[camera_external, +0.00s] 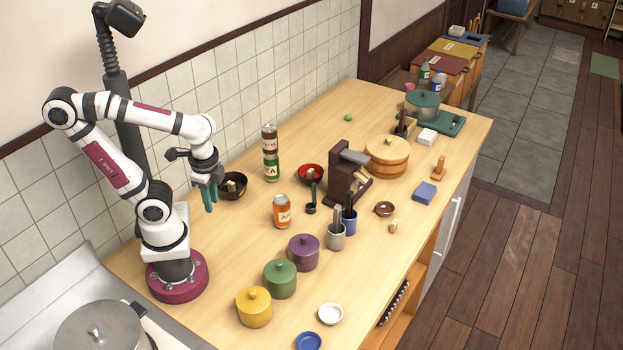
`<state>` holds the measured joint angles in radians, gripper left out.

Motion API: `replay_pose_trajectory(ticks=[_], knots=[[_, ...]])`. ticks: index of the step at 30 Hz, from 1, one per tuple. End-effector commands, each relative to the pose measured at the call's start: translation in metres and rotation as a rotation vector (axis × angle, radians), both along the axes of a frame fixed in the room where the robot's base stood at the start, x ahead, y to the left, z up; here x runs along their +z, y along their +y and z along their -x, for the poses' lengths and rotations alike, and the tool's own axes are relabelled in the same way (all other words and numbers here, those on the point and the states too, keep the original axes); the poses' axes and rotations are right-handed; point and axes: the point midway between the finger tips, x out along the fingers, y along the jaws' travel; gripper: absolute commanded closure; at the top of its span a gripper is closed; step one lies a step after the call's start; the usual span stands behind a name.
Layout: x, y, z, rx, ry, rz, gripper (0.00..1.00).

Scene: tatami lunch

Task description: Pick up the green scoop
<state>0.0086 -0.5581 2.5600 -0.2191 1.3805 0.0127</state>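The green scoop (311,209) is small and dark green. It lies on the wooden counter between the orange-labelled jar and the dark brown block, with its handle pointing toward the back near the red bowl. My gripper (209,207) has teal fingers pointing down. It hangs above the counter at the left, beside the black bowl, well to the left of the scoop and apart from it. The fingers look close together, but I cannot tell whether they are open or shut. Nothing shows held between them.
The orange-labelled jar (282,211) stands just left of the scoop. The red bowl (310,174) is behind it and the brown block (341,178) to its right. A grey cup (336,238) with utensils stands in front. The black bowl (233,186) is near my gripper.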

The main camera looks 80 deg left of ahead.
Motion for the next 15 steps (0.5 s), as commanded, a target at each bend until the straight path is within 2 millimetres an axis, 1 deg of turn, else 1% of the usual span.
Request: replay_pose_trajectory(ticks=[5,7,8,10,11,12,14,15], knots=[[0.000,0.001,-0.001,0.003,-0.003,-0.002,0.72],[0.000,0.013,-0.018,0.037,-0.042,-0.033,0.72],[0.000,0.024,-0.033,0.064,-0.078,-0.059,0.72],[0.001,0.067,-0.084,0.127,-0.208,-0.147,0.72],[0.001,0.092,-0.110,0.141,-0.276,-0.189,0.72],[0.000,0.126,-0.144,0.141,-0.370,-0.235,0.72],[-0.005,0.173,-0.190,0.105,-0.504,-0.269,0.72],[-0.013,0.199,-0.215,0.065,-0.586,-0.263,0.72]])
